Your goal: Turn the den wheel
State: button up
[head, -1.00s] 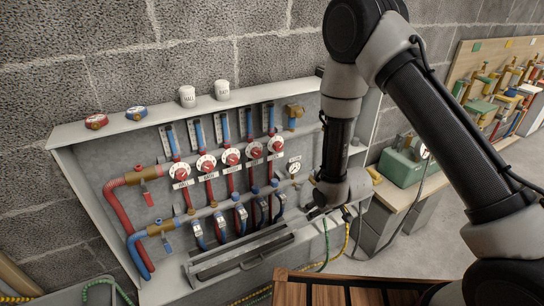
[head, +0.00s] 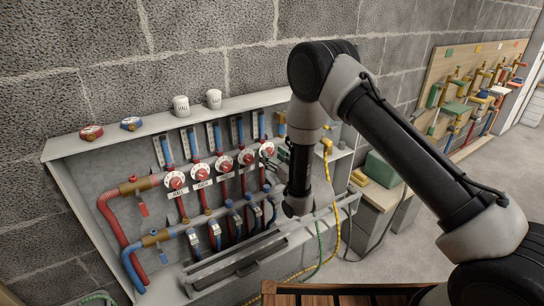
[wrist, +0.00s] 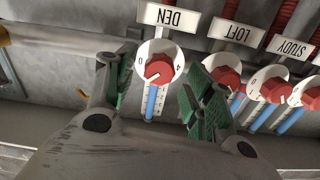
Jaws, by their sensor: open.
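The den wheel is a red knob (wrist: 158,68) on a white dial, below the upside-down DEN label (wrist: 165,17) in the wrist view. A blue tube with a scale shows below it. In the head view it seems to be the rightmost dial (head: 266,149) of the row, close to my gripper. My gripper (wrist: 161,88) is open, with green pads either side of the den wheel in the picture. I cannot tell whether the pads touch it. The right pad partly overlaps the LOFT dial (wrist: 223,70).
The STUDY dial (wrist: 271,85) stands beside LOFT. Red and blue pipes (head: 113,220) and a rail (head: 240,258) lie around the dials. Mugs (head: 181,106) stand on the cabinet top. A workbench with a green case (head: 383,170) is to the right.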

jog(key=shift+w+a, duration=0.4)
jog(key=shift+w, duration=0.2)
jog(key=c, duration=1)
jog(key=shift+n, duration=0.4)
jog(key=n, duration=0.3)
jog(key=shift+n, duration=2.4)
jog(key=shift+d, duration=0.1)
